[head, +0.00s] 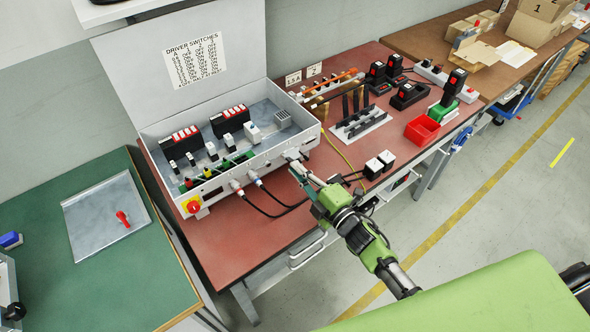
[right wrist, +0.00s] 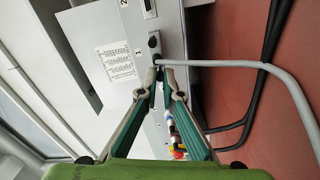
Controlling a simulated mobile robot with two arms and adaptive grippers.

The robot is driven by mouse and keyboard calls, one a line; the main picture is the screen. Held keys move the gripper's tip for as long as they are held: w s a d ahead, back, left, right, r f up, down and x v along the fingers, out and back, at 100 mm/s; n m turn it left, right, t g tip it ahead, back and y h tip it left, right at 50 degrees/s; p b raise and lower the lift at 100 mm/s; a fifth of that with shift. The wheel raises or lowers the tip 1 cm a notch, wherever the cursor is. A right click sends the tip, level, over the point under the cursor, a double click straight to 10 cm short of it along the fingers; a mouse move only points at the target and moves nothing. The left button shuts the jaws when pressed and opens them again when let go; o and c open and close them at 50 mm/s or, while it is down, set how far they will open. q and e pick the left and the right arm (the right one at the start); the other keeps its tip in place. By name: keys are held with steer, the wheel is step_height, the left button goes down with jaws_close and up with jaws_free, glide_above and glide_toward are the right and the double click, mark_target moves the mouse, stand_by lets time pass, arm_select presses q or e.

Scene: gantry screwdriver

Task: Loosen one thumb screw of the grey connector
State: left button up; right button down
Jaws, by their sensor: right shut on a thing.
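My right gripper (head: 292,160) reaches the front wall of the open grey control box (head: 215,172), near its right end. In the right wrist view, its fingertips (right wrist: 160,72) are closed together at the connector beside the label 1. A grey cable (right wrist: 225,64) runs from this grey connector to the right. A dark round knob (right wrist: 154,42), apparently a thumb screw, shows just beyond the fingertips. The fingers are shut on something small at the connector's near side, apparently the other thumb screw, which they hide. My left gripper is not in view.
A bare socket (right wrist: 149,8) sits beside label 2. Black cables (head: 268,205) hang from the box front onto the red bench (head: 225,245).

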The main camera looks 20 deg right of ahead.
steer(key=c, duration=2.4)
jaws_free()
